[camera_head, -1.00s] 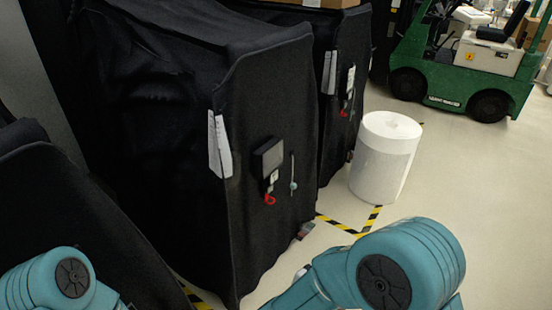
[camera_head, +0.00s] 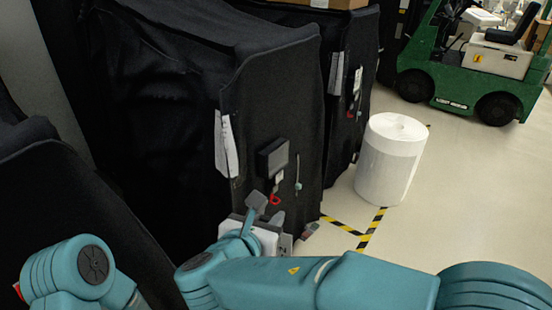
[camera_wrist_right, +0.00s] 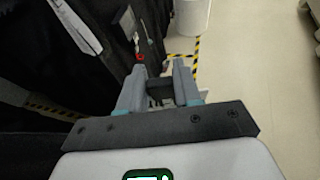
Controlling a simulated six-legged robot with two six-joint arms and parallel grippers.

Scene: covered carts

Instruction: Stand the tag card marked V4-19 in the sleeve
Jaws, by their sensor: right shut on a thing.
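My right gripper (camera_head: 267,208) is low in front of the nearer covered cart (camera_head: 250,90). In the right wrist view its fingers (camera_wrist_right: 160,78) have a small dark thing (camera_wrist_right: 160,92) between them; I cannot make out what it is. A dark flat holder with a grey face (camera_head: 272,157) hangs on the cart's front, just above the gripper. A small white tag (camera_head: 279,177) and a red hook-like piece (camera_head: 275,200) hang below it. I can read no V4-19 marking, and I cannot tell which piece is the sleeve. My left gripper is out of view.
White papers (camera_head: 226,145) hang at the cart's edge, and a thin rod (camera_head: 298,172) is right of the holder. A second covered cart (camera_head: 345,110) stands behind. A white roll (camera_head: 390,160) stands by yellow-black floor tape (camera_head: 370,225). A green forklift (camera_head: 470,75) is farther back.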

